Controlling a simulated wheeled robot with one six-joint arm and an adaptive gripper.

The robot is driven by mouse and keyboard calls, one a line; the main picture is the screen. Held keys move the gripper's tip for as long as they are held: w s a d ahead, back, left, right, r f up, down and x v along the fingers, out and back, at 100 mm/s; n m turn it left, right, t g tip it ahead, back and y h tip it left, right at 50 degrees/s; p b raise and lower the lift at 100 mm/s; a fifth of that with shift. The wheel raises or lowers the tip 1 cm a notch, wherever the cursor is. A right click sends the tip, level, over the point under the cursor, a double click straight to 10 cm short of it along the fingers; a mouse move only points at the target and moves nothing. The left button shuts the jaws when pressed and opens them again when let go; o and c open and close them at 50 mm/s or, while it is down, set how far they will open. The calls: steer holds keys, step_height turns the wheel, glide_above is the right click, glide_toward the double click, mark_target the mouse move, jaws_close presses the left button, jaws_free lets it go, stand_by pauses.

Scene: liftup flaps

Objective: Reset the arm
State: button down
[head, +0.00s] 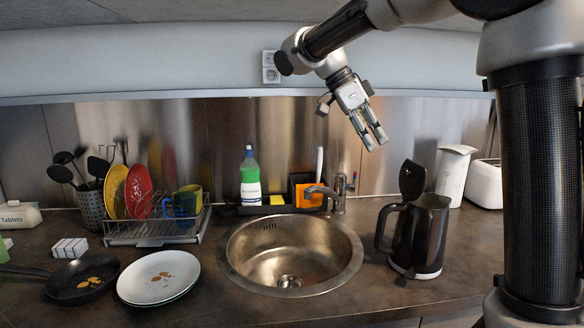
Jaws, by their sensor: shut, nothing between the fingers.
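My gripper (376,142) hangs in the air above the back right of the counter, fingers pointing down and slightly right. It is shut and empty, touching nothing. It is well above the black kettle (428,235) and to the right of the power socket (270,67) on the wall. My arm reaches in from the upper right.
The round sink (291,255) lies mid-counter, with a faucet (340,192) behind it. The black kettle's lid stands open. A dish rack (155,231), stacked white plates (158,277) and a frying pan (82,280) fill the left. A white toaster (485,184) stands at right.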

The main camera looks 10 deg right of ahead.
steer(key=s+f+n+t+y, duration=0.1)
steer(key=s+f+n+y, duration=0.15)
steer(key=f+n, duration=0.45)
steer(key=s+f+n+t+y, duration=0.1)
steer(key=s+f+n+y, duration=0.15)
steer(key=n, duration=0.75)
steer(key=s+d+f+n+t, duration=0.1)
steer(key=s+d, duration=0.3)
steer(key=s, duration=0.4)
steer(key=s+d+n+t+y, duration=0.1)
steer(key=s+d+n+t, duration=0.1)
steer(key=s+d, duration=0.3)
steer(key=s+t, duration=0.1)
steer(key=s, duration=0.3)
steer(key=shift+f, duration=0.35)
